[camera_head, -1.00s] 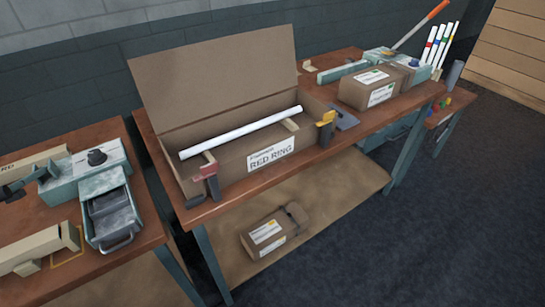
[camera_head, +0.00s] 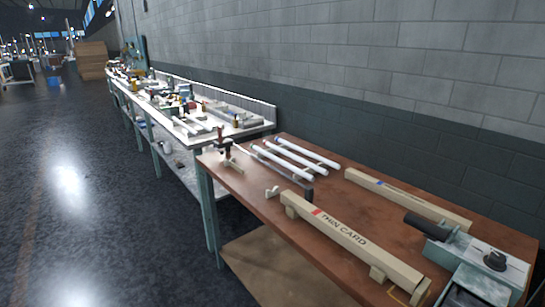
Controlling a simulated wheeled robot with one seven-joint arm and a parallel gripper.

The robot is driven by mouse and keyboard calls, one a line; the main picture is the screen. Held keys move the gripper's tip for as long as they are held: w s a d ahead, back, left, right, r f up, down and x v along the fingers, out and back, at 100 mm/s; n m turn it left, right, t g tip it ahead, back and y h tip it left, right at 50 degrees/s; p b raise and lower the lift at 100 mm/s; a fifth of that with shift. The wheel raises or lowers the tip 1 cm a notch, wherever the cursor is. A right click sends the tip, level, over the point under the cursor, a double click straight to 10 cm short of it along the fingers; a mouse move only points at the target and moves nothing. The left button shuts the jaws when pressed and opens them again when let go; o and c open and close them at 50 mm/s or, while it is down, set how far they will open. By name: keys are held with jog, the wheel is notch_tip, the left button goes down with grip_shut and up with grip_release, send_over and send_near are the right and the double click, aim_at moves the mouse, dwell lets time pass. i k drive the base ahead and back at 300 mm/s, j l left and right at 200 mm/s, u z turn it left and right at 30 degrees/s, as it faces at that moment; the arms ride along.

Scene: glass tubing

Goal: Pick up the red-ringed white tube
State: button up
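Several long white tubes (camera_head: 308,153) lie side by side on the brown bench, towards its far left end. They are small in the head view, and I cannot make out a red ring on any of them. My gripper is not in view, so its relation to the tubes does not show.
A long beige piece marked THIN CARD (camera_head: 352,242) lies along the bench's front, with another beige length (camera_head: 408,198) behind. A grey-green device with a black knob (camera_head: 495,261) stands at right. A clamp (camera_head: 225,150) is at the far end. The floor (camera_head: 90,190) at left is clear.

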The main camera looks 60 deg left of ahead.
aim_at(316, 168)
jog(key=j+u, duration=0.2)
jog(key=u, duration=0.2)
jog(key=i+j+u, duration=0.1)
jog(key=u, duration=0.35)
jog(key=i+j+u, duration=0.15)
jog(key=u, duration=0.25)
jog(key=i+j, duration=0.7)
jog(key=j, duration=0.25)
